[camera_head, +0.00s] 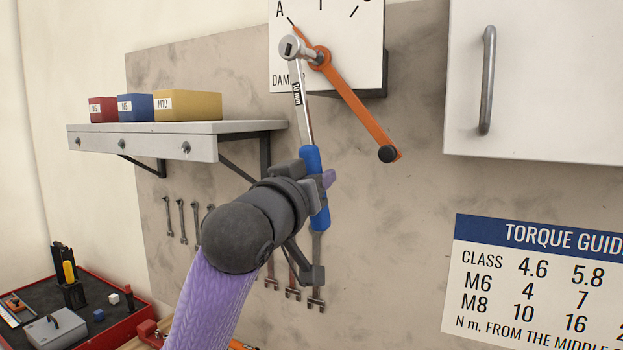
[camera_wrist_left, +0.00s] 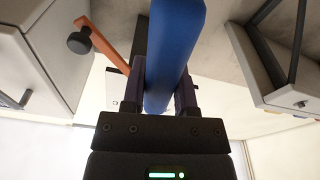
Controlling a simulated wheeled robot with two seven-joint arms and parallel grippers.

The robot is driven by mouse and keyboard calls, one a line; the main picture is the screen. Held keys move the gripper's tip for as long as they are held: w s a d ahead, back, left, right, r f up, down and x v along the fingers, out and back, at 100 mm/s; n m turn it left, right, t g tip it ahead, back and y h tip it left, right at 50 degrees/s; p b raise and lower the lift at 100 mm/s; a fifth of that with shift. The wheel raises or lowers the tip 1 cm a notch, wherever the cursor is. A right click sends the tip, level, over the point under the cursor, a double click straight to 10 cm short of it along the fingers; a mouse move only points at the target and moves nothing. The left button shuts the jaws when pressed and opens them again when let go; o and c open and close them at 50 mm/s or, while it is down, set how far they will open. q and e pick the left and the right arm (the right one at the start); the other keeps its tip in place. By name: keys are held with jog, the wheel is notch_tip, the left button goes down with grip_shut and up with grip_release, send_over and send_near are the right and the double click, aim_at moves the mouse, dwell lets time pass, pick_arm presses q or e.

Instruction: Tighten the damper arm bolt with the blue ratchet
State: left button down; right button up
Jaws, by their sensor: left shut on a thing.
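My left gripper (camera_head: 318,183) is shut on the blue handle of the ratchet (camera_head: 310,160). The ratchet stands nearly upright, tilted slightly left, with its steel head up at the hub of the orange damper arm (camera_head: 362,112). The head overlaps the hub, and the bolt itself is hidden; I cannot tell how it is seated. The shaft is marked 10 mm. The orange arm slants down right to a black knob (camera_head: 388,154) and its other end points near A on the white damper box (camera_head: 340,60). In the left wrist view the blue handle (camera_wrist_left: 172,55) lies between the fingers. My right gripper is not in view.
A shelf (camera_head: 170,127) with red, blue and yellow boxes is at left. A white cabinet (camera_head: 540,90) with a handle is at right, above a torque guide (camera_head: 540,285). Wrenches hang on the wall below the shelf. A red tray (camera_head: 120,325) stands lower left.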

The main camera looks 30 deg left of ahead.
pick_arm(q)
jog(key=shift+w, duration=0.1)
jog(key=shift+w+a+p, duration=0.1)
jog(key=shift+w+p, duration=0.45)
jog(key=shift+w, duration=0.2)
dwell(0.5)
